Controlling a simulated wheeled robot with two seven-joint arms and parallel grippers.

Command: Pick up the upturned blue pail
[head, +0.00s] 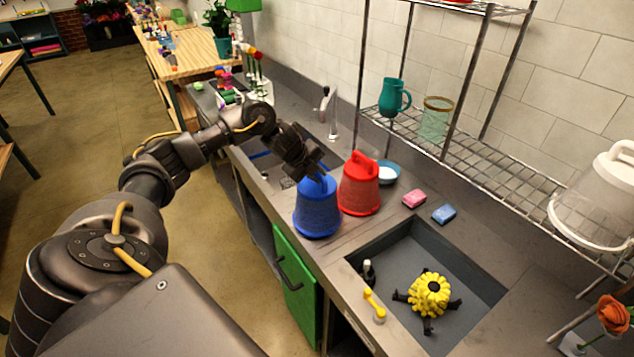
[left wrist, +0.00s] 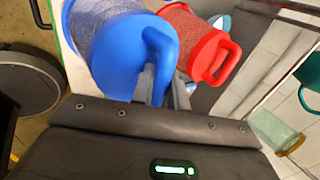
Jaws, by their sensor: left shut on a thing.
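The blue pail (head: 317,210) stands upside down on the grey counter between the two sinks, its narrow end up. My left gripper (head: 312,172) is at the top of it. In the left wrist view the blue pail (left wrist: 110,45) fills the upper middle, and my left gripper (left wrist: 165,90) is shut on its raised blue handle. The head view shows the pail's base at the counter; any small gap under it cannot be told. My right gripper is in neither view.
An upturned red pail (head: 360,185) stands close on the right. Behind it is a blue bowl (head: 387,172). A pink sponge (head: 414,198) and a blue sponge (head: 444,214) lie farther right. The near sink (head: 480,275) holds a yellow knobbly object (head: 430,295). A wire rack (head: 480,150) stands behind.

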